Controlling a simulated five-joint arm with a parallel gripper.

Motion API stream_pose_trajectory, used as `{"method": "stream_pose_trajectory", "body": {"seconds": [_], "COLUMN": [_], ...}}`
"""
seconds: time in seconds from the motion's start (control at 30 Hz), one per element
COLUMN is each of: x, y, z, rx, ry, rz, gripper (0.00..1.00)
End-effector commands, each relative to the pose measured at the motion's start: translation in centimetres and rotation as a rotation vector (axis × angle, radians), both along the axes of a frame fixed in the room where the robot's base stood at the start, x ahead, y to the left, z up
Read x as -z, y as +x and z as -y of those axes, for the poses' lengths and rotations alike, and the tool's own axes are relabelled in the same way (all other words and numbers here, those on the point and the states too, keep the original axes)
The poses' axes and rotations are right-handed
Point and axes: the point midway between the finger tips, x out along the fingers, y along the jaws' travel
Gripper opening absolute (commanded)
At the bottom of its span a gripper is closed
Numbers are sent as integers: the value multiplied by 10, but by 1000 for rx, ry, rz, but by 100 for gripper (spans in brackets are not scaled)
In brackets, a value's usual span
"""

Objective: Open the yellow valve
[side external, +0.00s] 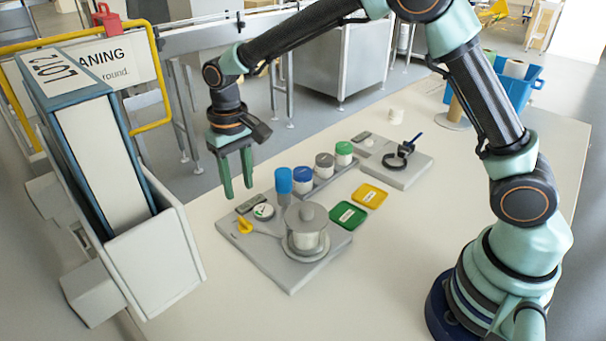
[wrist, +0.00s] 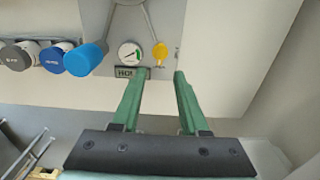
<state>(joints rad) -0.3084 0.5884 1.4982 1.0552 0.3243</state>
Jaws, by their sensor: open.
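The yellow valve (side external: 244,226) is a small yellow handle on a pipe at the left part of a grey plate (side external: 292,283). In the wrist view the valve (wrist: 160,52) lies just beyond my fingertips, next to a round dial gauge (wrist: 129,54). The pipe runs to a grey lidded vessel (side external: 306,230) on the same plate. My gripper (side external: 237,192) points down, open and empty, above the far left edge of the plate. Its green fingers also show in the wrist view (wrist: 159,74), apart from the valve.
Several capped jars (side external: 325,166) stand in a row behind the vessel. Green (side external: 347,215) and yellow (side external: 369,195) square trays lie to the right. A box holding a large binder (side external: 100,150) stands at the left.

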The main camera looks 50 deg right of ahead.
Motion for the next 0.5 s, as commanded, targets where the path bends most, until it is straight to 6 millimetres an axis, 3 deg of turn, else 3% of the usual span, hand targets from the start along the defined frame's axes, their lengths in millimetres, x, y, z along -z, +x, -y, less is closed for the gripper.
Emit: {"method": "stream_pose_trajectory", "body": {"seconds": [0.2,0.5], "x": [-27,-32], "y": [0,0], "z": [0,0], "rx": [0,0], "ry": [1,0], "rz": [2,0], "gripper": [44,44]}}
